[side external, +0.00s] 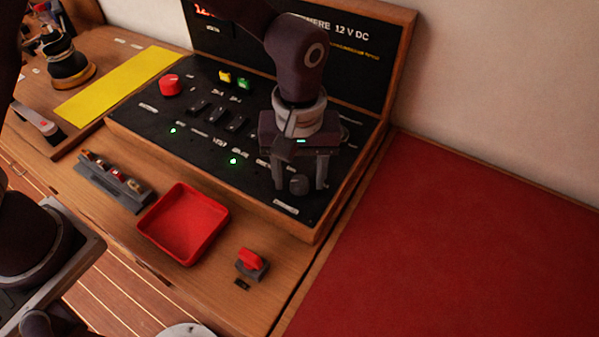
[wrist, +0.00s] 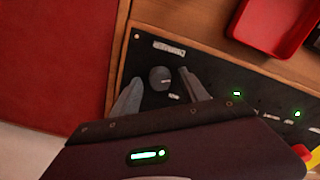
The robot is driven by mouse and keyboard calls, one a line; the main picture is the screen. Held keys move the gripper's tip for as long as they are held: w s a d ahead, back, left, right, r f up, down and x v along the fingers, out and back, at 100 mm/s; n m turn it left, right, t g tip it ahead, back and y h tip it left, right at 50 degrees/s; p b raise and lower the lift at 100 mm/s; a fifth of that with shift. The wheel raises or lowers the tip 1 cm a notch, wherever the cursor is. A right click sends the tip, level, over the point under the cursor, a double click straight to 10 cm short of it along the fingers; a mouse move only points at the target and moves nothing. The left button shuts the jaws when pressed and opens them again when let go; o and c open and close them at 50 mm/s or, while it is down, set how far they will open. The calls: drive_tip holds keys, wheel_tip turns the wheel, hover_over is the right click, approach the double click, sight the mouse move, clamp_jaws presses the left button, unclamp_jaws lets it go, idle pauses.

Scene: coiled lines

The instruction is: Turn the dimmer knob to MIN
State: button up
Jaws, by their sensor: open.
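The dimmer knob (side external: 298,185) is a small dark grey round knob near the front right corner of the black panel (side external: 190,140). In the wrist view the knob (wrist: 160,78) shows beyond and between my fingers, with a small label beside it. Its pointer and setting are too dark to read. My gripper (side external: 300,186) points down over the panel, open, with one finger on each side of the knob. It also shows in the wrist view (wrist: 158,84), where gaps separate the fingers from the knob. I cannot tell whether the fingertips touch the panel.
A red tray (side external: 205,248) and a small red switch (side external: 250,260) sit on the wooden desk in front of the panel. A red knob (side external: 169,86), yellow and green buttons and black rocker switches are left of my gripper. A red surface (side external: 460,240) to the right is clear.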

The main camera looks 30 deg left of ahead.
sight(299, 181)
wheel_tip(299, 181, up, 7)
drive_tip(key=shift+r, duration=0.1)
idle(0.4)
drive_tip(key=s+a+r+m+t+h, duration=0.2)
drive_tip(key=s+a+r, duration=0.3)
drive_tip(key=a+r, duration=0.65)
drive_tip(key=s+a+m+t+y, duration=0.2)
drive_tip(key=s+a+m+t, duration=0.1)
drive_tip(key=s+a, duration=0.7)
drive_tip(key=s+m, duration=0.1)
drive_tip(key=s, duration=0.2)
drive_tip(key=shift+s+r+t, duration=0.25)
drive_tip(key=shift+s+t, duration=0.05)
drive_tip(key=shift+a, duration=0.1)
